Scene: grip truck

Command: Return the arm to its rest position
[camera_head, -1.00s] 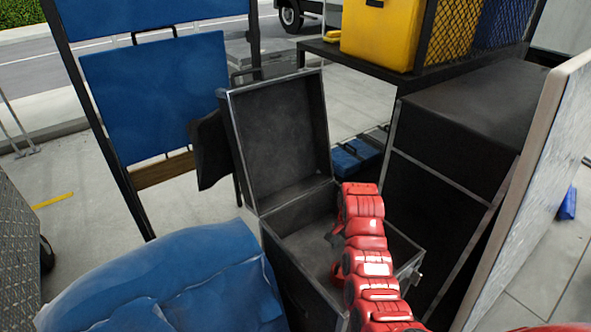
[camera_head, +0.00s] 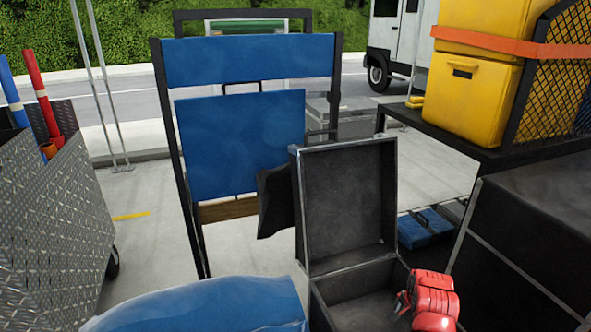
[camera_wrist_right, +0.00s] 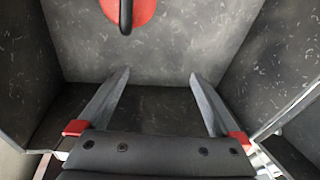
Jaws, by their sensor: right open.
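My right arm (camera_head: 433,300) shows as red links at the lower right of the head view, over the open black case (camera_head: 349,261). Its gripper is largely hidden there. In the right wrist view my right gripper (camera_wrist_right: 160,85) is open, with its two grey fingers wide apart and nothing between them. Dark scuffed walls surround the fingers in that view. A red rounded thing with a black bar (camera_wrist_right: 143,12) shows at the top edge, beyond the fingertips. My left gripper is out of view.
The case lid (camera_head: 347,200) stands upright. A blue padded thing (camera_head: 200,308) lies left of the case. A dark cabinet (camera_head: 525,235) and yellow bins (camera_head: 475,80) stand right. A blue-panelled rack (camera_head: 240,145) is behind, and a metal cart (camera_head: 50,215) is left.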

